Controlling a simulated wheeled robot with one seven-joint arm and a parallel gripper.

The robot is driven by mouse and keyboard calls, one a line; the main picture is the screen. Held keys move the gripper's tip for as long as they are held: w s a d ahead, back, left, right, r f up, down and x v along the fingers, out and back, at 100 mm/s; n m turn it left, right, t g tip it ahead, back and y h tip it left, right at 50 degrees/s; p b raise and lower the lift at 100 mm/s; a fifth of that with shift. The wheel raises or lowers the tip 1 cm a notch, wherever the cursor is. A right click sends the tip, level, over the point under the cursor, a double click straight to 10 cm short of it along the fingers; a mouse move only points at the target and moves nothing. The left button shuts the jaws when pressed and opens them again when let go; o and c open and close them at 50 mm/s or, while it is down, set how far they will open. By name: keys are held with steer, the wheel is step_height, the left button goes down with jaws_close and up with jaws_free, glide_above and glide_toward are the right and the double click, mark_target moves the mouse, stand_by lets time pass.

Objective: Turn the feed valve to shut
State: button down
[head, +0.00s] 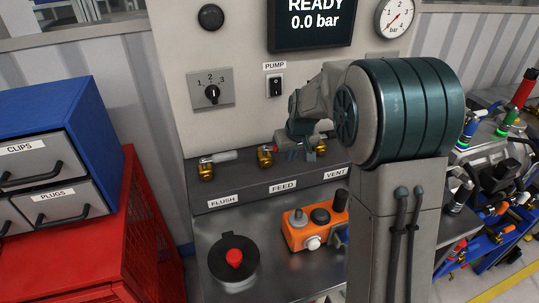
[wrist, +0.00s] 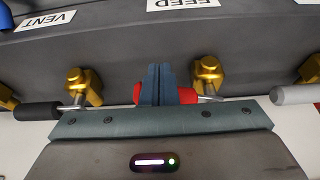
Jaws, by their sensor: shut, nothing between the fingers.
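The feed valve has a brass body (head: 265,156) on the dark ledge above the FEED label. In the wrist view its brass body (wrist: 207,72) sits right of the fingers, and its red handle (wrist: 188,96) points left, along the row of valves. My gripper (wrist: 158,84) is shut, its fingers together over the middle of the red handle, hiding part of it. I cannot tell whether they touch it. In the head view my gripper (head: 303,150) is just right of the feed valve body, and my arm partly hides the handle.
The flush valve (head: 206,170) with a grey handle is at left; the vent valve (wrist: 83,84) with a black handle is on the other side. The display (head: 314,22) reads READY, 0.0 bar.

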steer(key=shift+w, duration=0.15)
steer(key=shift+w+d, duration=0.25)
steer(key=shift+w, duration=0.55)
steer(key=shift+w, duration=0.4)
steer(key=shift+s+f, duration=0.1)
steer(key=shift+s, duration=0.75)
steer(key=w+p+v, duration=0.1)
steer(key=p+v, duration=0.3)
steer(key=v, duration=0.4)
steer(key=shift+a, duration=0.1)
